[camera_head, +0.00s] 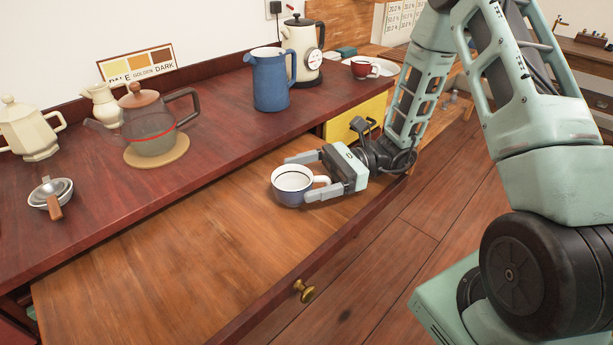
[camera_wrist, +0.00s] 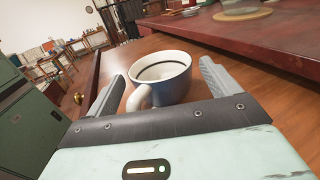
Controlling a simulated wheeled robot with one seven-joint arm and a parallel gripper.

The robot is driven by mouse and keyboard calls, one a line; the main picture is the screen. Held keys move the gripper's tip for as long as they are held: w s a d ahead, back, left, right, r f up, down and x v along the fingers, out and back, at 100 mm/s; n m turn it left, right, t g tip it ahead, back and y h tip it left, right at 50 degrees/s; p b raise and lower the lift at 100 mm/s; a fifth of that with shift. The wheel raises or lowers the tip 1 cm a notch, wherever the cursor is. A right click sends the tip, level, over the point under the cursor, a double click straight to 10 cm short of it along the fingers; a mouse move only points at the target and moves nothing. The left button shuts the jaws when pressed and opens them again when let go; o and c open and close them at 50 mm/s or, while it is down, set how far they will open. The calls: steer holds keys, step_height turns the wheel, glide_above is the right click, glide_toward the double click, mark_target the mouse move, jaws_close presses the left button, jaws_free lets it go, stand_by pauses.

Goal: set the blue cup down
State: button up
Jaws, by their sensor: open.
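The blue cup (camera_head: 289,190) has a white inside with a dark ring and a pale handle. It stands upright on the wooden pull-out board (camera_head: 150,270) below the counter. My gripper (camera_head: 296,177) is open, with one finger on each side of the cup. In the wrist view the cup (camera_wrist: 162,82) sits between the two spread fingers of my gripper (camera_wrist: 165,85), with gaps on both sides. Its handle points back toward the palm. The cup's underside is hidden in the wrist view.
A blue pitcher (camera_head: 271,82), a kettle (camera_head: 303,50) and a red cup (camera_head: 361,69) stand on the dark red counter (camera_head: 225,125) behind. A glass teapot (camera_head: 148,125) is at the left. The board left of the cup is clear; a brass knob (camera_head: 304,290) juts from its front.

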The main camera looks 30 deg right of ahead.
steer(key=d, duration=0.8)
steer(key=s+d, duration=0.1)
steer(key=d, duration=0.2)
steer(key=shift+d+f, duration=0.1)
steer(key=shift+d, duration=0.3)
